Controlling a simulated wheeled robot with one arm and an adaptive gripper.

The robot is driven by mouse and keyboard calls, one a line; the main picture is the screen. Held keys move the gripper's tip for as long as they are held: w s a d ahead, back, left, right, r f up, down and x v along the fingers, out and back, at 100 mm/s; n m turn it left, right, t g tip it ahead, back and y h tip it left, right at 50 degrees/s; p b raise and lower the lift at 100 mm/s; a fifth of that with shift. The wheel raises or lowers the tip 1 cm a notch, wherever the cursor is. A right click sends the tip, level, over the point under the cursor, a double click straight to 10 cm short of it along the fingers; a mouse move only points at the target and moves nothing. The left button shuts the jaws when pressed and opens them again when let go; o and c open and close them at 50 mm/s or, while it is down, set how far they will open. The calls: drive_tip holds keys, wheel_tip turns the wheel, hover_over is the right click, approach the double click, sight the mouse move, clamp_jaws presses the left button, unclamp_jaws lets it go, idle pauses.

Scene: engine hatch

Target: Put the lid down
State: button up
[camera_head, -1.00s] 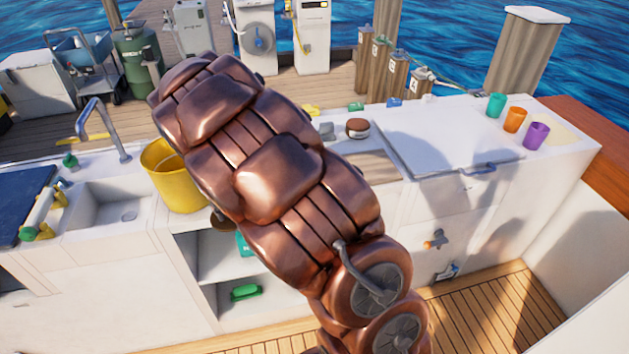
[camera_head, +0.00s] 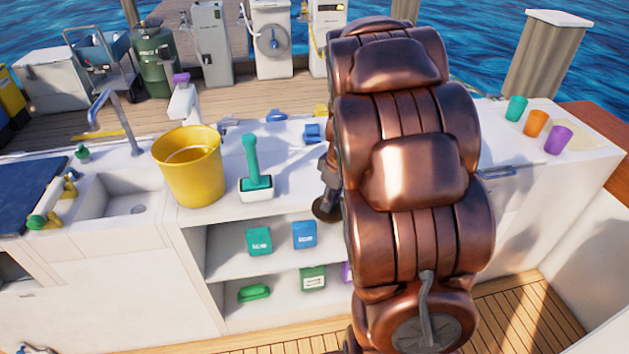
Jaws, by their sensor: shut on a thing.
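My gripper (camera_head: 327,190) shows as a grey shape at the left edge of my copper arm, above the front edge of the white counter; part of it is hidden behind the arm. It appears shut on a round dark brown piece below it, which looks like the lid (camera_head: 325,209). The lid is partly covered by the arm. I cannot tell whether it touches the counter.
A yellow bucket (camera_head: 190,170) and a green-handled brush in a white holder (camera_head: 255,170) stand left of my gripper. Teal, orange and purple cups (camera_head: 558,139) stand at the far right. Shelves below hold several boxes. My arm hides much of the right counter and its handled white panel.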

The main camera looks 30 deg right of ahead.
drive_tip(key=p, duration=0.3)
hover_over(313, 186)
drive_tip(key=shift+s+f, duration=0.3)
drive_tip(key=shift+f, duration=0.4)
wheel_tip(313, 186, down, 3)
drive_tip(key=shift+s+f+p, duration=0.1)
drive_tip(key=shift+p, duration=0.6)
drive_tip(key=shift+f, duration=0.15)
drive_tip(key=shift+f+b, duration=0.2)
drive_tip(key=shift+b, duration=0.1)
drive_tip(key=o, duration=0.9)
drive_tip(key=shift+o, duration=0.2)
drive_tip(key=shift+r, duration=0.15)
wheel_tip(313, 186, up, 12)
drive_tip(key=s+b, duration=0.1)
drive_tip(key=b, duration=0.1)
drive_tip(key=shift+s+d, duration=0.3)
drive_tip(key=shift+d, duration=0.05)
